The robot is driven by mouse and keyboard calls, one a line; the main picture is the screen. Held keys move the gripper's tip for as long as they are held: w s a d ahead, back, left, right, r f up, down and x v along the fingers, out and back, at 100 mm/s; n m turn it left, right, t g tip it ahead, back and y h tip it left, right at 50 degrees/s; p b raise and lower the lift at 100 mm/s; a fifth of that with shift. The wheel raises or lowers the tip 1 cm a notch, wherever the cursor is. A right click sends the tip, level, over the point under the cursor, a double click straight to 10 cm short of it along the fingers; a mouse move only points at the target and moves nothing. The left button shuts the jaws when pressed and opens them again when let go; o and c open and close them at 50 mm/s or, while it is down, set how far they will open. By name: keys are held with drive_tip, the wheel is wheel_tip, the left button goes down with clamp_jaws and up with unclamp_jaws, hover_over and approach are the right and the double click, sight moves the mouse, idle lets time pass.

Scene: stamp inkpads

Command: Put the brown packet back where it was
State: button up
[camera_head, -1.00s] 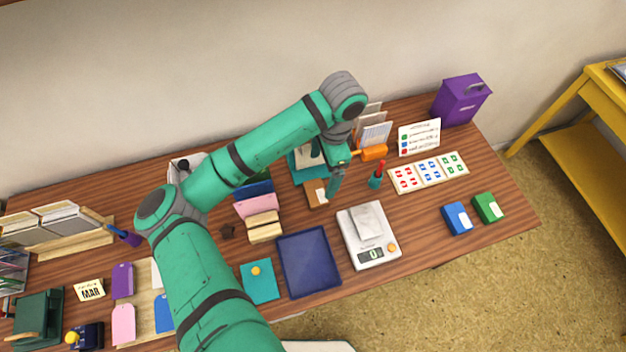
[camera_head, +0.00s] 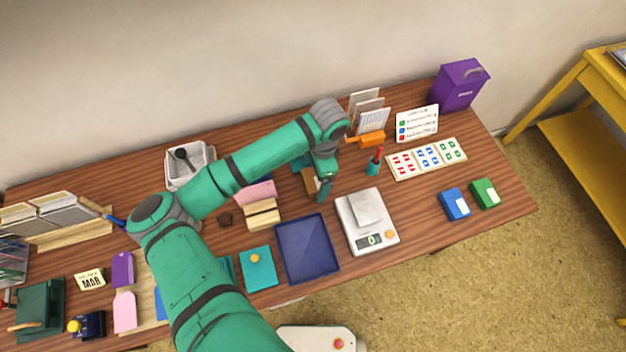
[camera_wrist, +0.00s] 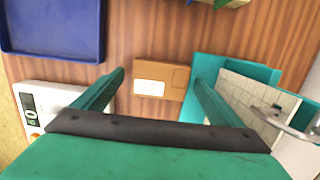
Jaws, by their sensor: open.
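The brown packet (camera_wrist: 162,80), with a white label, lies flat on the wooden table in the wrist view. In the head view the packet (camera_head: 310,180) shows only partly, because my gripper (camera_head: 323,196) covers some of it. In the wrist view my gripper (camera_wrist: 158,82) is open and empty. Its two fingers appear on either side of the packet, with bare table showing between. I cannot tell how high the fingertips are above it.
A teal tray with a paper and clip (camera_wrist: 205,68) lies right beside the packet in the wrist view. The blue tray (camera_head: 307,250) and white scale (camera_head: 352,218) stand in front. A teal holder with a red top (camera_head: 373,166) and an orange item (camera_head: 372,138) stand to the right.

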drive_tip(key=shift+w+f, duration=0.1)
drive_tip(key=shift+w, duration=0.05)
drive_tip(key=shift+c, duration=1)
drive_tip(key=shift+d, duration=0.2)
drive_tip(key=c, duration=1)
drive_tip(key=shift+a, duration=0.15)
drive_tip(key=shift+c, duration=0.9)
drive_tip(key=shift+s+a, duration=0.15)
drive_tip(key=shift+s, duration=0.05)
